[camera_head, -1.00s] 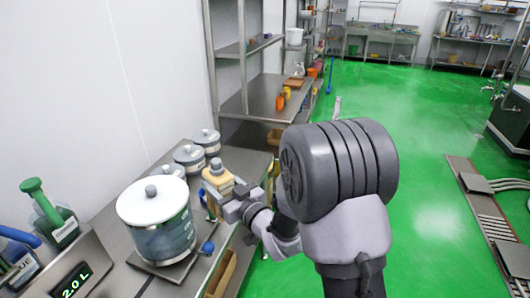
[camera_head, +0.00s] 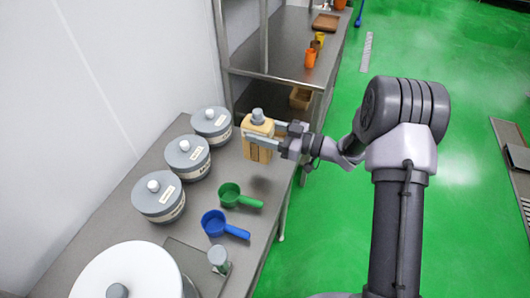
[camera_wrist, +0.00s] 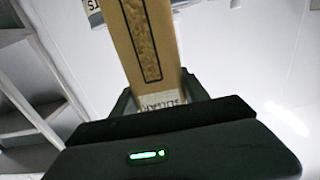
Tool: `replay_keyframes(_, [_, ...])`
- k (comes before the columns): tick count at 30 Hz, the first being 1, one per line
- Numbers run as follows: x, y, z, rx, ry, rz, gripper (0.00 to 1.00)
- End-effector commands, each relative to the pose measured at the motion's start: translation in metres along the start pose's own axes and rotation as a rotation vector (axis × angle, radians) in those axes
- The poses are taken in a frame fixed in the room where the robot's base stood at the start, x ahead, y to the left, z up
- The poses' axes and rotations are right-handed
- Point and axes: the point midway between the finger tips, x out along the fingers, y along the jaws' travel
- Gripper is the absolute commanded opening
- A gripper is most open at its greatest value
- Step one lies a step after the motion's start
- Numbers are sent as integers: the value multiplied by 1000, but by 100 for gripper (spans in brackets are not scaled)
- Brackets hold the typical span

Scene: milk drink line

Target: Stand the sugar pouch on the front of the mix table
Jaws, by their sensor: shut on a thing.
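The sugar pouch (camera_head: 257,136) is a tan, upright pack with a grey cap, above or on the right edge of the grey metal table (camera_head: 150,226) in the head view. My gripper (camera_head: 264,133) is shut on it from the right, one finger on each side. In the wrist view the tan pouch (camera_wrist: 150,45) rises between the fingers, with part of a "SUGAR" label showing. I cannot tell whether its base touches the table.
Several grey lidded canisters (camera_head: 185,158) stand along the wall. A green scoop (camera_head: 238,196) and a blue scoop (camera_head: 222,225) lie nearer, before a large white-lidded vessel (camera_head: 127,272). A metal shelf (camera_head: 290,50) stands behind. Bare tabletop lies around the green scoop.

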Motion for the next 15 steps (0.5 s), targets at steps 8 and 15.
replay_keyframes(8, [0, 1, 50, -1, 0, 2, 0])
replay_keyframes(15, [0, 1, 75, -2, 1, 3, 0])
